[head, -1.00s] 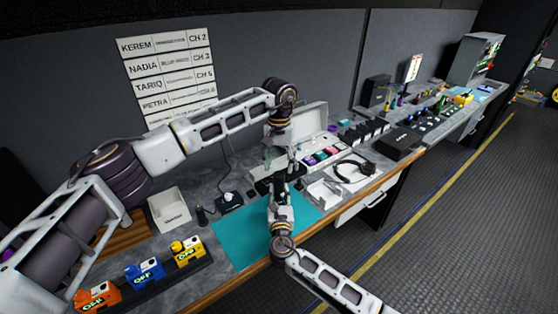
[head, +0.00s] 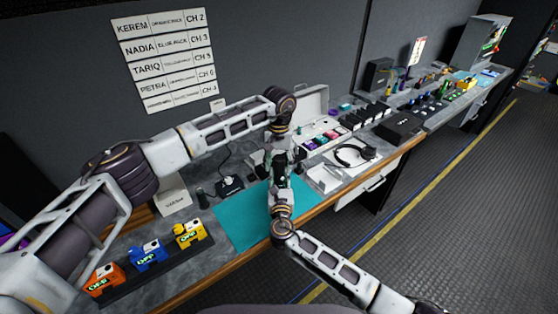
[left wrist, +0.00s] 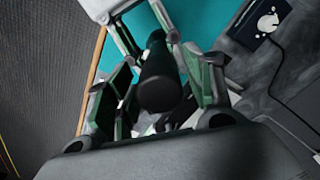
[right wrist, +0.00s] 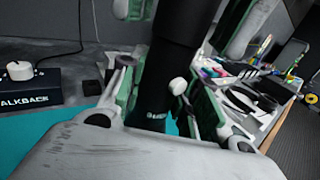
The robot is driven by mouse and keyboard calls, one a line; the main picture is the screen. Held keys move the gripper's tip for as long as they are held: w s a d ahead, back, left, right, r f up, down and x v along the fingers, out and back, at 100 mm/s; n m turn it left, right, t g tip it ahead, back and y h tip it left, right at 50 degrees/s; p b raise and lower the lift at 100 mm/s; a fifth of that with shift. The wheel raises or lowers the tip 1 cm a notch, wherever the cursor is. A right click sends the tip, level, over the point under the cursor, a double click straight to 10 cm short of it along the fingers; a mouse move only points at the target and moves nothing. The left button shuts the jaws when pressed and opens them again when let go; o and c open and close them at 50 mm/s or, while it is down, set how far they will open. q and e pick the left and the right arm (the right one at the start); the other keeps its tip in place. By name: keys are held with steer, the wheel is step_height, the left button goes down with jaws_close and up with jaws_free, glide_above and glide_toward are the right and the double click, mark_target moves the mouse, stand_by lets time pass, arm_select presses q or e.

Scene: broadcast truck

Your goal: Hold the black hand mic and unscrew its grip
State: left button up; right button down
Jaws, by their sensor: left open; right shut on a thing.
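The black hand mic (right wrist: 176,58) stands roughly upright between the fingers of my right gripper (right wrist: 165,100), which is shut on it. Small white lettering shows on its body in the right wrist view. My left gripper (left wrist: 158,88) comes from above and is open, with its fingers on either side of the mic's dark round end (left wrist: 160,82). I cannot tell whether they touch it. In the head view my left gripper (head: 279,160) is just above my right gripper (head: 279,187); together they mostly hide the mic.
A teal mat (head: 243,222) lies below the grippers. The talkback box (head: 230,186) with its white knob stands to the left. Orange, blue and yellow packs (head: 147,254) sit at the front left. A headset (head: 356,154) and an open case (head: 318,131) are to the right.

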arm_select(q)
steer(key=shift+c, duration=0.3)
steer(key=c, duration=1)
steer(key=shift+c, duration=0.2)
